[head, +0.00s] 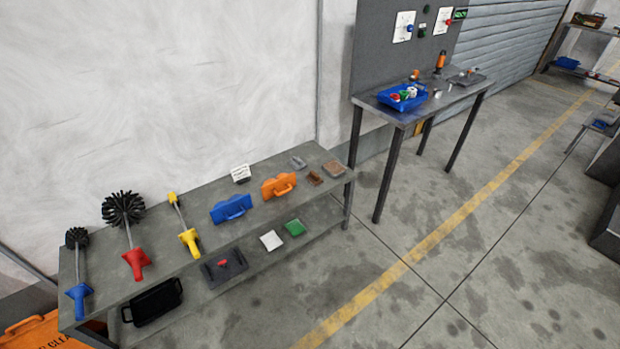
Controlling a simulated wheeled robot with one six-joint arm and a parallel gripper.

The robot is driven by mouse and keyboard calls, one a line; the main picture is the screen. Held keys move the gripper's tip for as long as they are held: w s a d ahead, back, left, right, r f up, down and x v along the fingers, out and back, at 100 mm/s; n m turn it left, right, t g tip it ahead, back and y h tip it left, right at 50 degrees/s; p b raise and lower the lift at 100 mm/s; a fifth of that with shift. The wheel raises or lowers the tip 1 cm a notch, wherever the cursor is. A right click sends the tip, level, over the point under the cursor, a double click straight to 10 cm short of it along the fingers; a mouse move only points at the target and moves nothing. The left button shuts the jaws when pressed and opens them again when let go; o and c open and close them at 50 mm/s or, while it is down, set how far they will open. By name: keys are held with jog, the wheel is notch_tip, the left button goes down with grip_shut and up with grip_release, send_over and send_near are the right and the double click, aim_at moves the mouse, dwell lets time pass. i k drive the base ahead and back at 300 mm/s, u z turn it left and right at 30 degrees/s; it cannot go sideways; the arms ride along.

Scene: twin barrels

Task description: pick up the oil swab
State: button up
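A tool with a yellow handle, thin grey shaft and small yellow head (183,222) lies on the top shelf of the grey bench (95,290); it looks the most like an oil swab, though no label shows. Its head points to the wall and its handle to the shelf's front edge. To its left lie a red-handled tool with a large black bristle head (127,225) and a blue-handled one with a smaller black bristle head (77,260). My gripper is not in view.
Blue (231,208) and orange (279,185) handled blocks lie right of the yellow tool. A black tray (152,302) is on the lower shelf. A second table (420,112) with a blue bin (398,101) stands at the back. The floor right of the bench is clear.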

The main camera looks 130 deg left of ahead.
aim_at(314, 178)
jog(key=u, duration=3.65)
jog(key=i, duration=2.15)
jog(key=u, duration=1.05)
jog(key=i, duration=0.75)
jog(key=u, duration=0.75)
